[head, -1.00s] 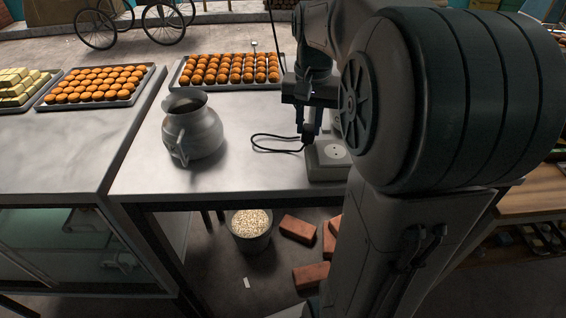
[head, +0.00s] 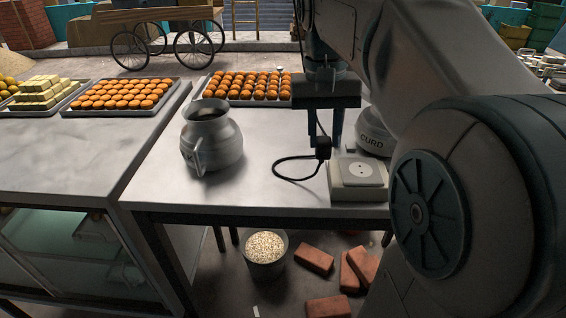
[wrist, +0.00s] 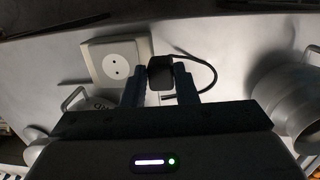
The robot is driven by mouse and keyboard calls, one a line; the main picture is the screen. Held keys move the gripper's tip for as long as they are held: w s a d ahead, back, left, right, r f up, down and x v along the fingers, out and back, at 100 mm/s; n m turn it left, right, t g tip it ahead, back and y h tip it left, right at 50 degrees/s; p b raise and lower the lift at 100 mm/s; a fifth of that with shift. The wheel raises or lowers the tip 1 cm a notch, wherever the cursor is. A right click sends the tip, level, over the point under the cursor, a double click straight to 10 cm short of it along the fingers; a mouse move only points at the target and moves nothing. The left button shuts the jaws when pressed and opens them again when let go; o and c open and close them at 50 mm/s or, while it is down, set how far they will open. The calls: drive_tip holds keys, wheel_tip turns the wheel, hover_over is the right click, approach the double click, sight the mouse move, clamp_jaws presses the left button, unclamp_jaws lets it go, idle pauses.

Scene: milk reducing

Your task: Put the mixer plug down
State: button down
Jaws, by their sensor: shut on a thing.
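The mixer plug (head: 323,148) is black, with a black cable looping left over the table. My gripper (head: 325,138) points down and is shut on the plug. In the wrist view the plug (wrist: 160,76) sits between the two blue-grey fingers (wrist: 160,88). A white socket box (head: 342,190) stands just right of the plug in the head view. Its face (wrist: 117,68) shows two empty holes in the wrist view, so the plug is out of it. I cannot tell whether the plug touches the table (head: 265,190).
A grey metal jug (head: 212,142) stands left of the cable. A pot marked with letters (head: 373,143) stands behind the socket box, partly hidden by my arm. Trays of orange sweets (head: 125,95) lie at the back. Bare table lies between jug and cable.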

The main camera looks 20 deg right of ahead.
drive_tip(key=w+a+f, duration=0.1)
drive_tip(key=a+f, duration=0.1)
drive_tip(key=w+a+f, duration=0.1)
drive_tip(key=a+f, duration=0.1)
drive_tip(key=f, duration=0.1)
drive_tip(key=w+a+f+p, duration=0.1)
drive_tip(key=a+f, duration=0.1)
drive_tip(key=f, duration=0.1)
drive_tip(key=shift+w+a+f, duration=0.1)
drive_tip(key=shift+w+a, duration=0.1)
drive_tip(key=shift+w, duration=0.15)
drive_tip(key=shift+f, duration=0.2)
drive_tip(key=shift+s+f, duration=0.1)
